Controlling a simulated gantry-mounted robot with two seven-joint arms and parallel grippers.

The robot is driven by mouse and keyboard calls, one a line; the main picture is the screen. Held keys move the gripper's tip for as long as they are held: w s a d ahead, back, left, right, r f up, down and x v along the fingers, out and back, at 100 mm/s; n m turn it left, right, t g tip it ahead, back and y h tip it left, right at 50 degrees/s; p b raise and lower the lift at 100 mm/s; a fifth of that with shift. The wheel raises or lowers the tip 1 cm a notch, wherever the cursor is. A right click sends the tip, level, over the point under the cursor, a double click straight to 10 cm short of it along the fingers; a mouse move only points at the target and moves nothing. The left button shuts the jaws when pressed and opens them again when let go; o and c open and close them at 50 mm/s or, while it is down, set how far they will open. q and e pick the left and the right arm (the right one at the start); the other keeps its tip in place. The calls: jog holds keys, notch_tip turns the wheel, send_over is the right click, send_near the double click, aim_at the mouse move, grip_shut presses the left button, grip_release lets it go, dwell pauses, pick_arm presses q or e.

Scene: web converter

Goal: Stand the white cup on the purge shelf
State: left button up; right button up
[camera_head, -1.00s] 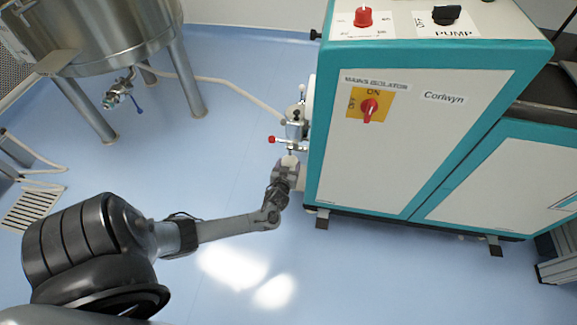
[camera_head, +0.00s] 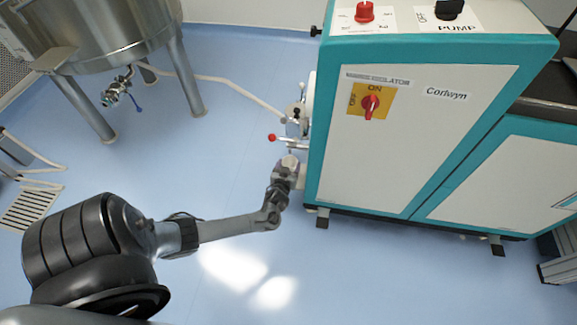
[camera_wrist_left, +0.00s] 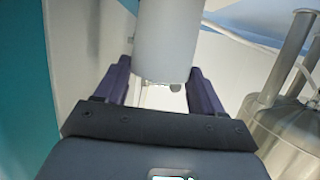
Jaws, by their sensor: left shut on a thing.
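My left gripper (camera_head: 283,168) is beside the left side of the teal and white machine, just below its valve in the head view. It is shut on the white cup (camera_wrist_left: 167,40), which fills the space between the two dark fingers in the left wrist view. In the head view only a small pale part of the cup (camera_head: 289,161) shows at the gripper's tip. I cannot clearly make out the purge shelf. A small pale patch by the machine's side, right of the gripper, is too small to identify. My right gripper is not in view.
The metal valve (camera_head: 294,122) with a red-knobbed lever (camera_head: 272,138) stands close above the gripper. A pale hose (camera_head: 230,85) runs from it toward the steel tank (camera_head: 95,35). The machine's front (camera_head: 400,150) is close on the right.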

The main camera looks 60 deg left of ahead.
pick_arm(q)
jog(key=shift+f, duration=0.3)
jog(key=o, duration=1.4)
jog(key=shift+c, duration=0.2)
